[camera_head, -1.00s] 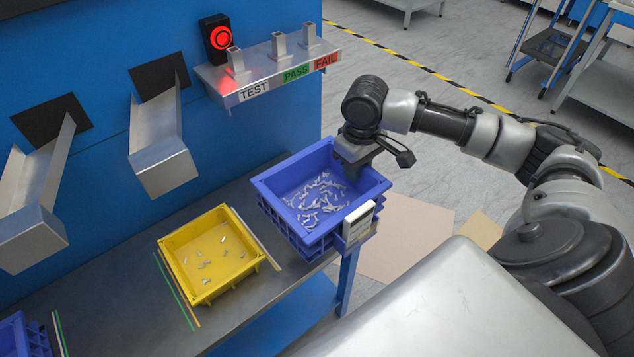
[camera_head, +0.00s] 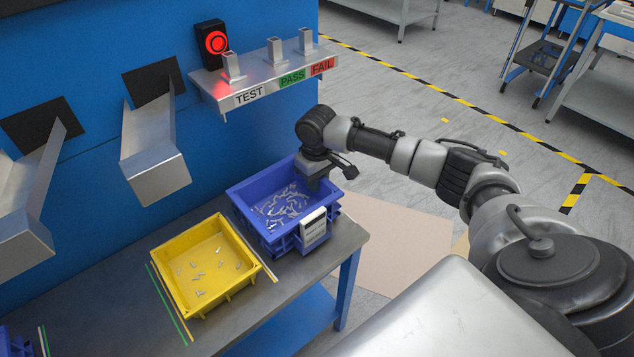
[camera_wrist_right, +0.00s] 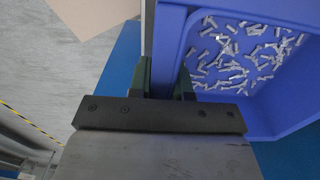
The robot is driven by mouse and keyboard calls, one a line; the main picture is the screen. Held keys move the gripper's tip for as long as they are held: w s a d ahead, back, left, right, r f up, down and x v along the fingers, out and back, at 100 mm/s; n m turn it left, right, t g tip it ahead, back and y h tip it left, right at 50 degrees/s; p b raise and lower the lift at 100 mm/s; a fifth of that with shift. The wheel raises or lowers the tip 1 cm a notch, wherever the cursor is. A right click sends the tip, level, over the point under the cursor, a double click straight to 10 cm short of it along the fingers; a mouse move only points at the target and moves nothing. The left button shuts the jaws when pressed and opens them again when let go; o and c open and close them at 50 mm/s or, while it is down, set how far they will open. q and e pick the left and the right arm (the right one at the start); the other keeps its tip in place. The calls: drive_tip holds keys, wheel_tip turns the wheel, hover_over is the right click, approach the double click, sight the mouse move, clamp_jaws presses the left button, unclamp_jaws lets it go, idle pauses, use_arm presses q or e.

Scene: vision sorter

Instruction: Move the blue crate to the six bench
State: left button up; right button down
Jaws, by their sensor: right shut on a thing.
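The blue crate (camera_head: 262,222) holds many small grey metal parts and has a white label holder on its near right side. It is at the right end of the grey bench (camera_head: 338,243), beside the yellow crate. I cannot tell whether its base touches the bench top. My right gripper (camera_head: 318,180) is shut on the crate's far right wall. In the right wrist view the dark fingers of the gripper (camera_wrist_right: 165,82) straddle the wall of the blue crate (camera_wrist_right: 172,30). My left gripper is not in view.
A yellow crate (camera_head: 187,243) with a few parts stands left of the blue crate. Chutes (camera_head: 152,150) and a shelf (camera_head: 265,85) marked TEST, PASS and FAIL jut from the blue machine. Another blue crate (camera_head: 12,345) shows at bottom left.

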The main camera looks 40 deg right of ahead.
drive_tip(key=shift+f, duration=0.2)
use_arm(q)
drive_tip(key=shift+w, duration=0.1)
use_arm(e)
drive_tip(key=c, duration=1)
unclamp_jaws()
drive_tip(key=shift+c, duration=0.2)
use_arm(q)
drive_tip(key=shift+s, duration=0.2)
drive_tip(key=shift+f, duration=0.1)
use_arm(e)
drive_tip(key=shift+r, duration=0.35)
use_arm(q)
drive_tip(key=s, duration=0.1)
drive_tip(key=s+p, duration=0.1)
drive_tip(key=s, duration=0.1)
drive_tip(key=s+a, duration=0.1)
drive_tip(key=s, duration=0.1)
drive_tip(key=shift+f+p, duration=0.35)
drive_tip(key=shift+p, duration=0.05)
use_arm(e)
wheel_tip(320, 180, up, 11)
drive_tip(key=shift+r, duration=0.2)
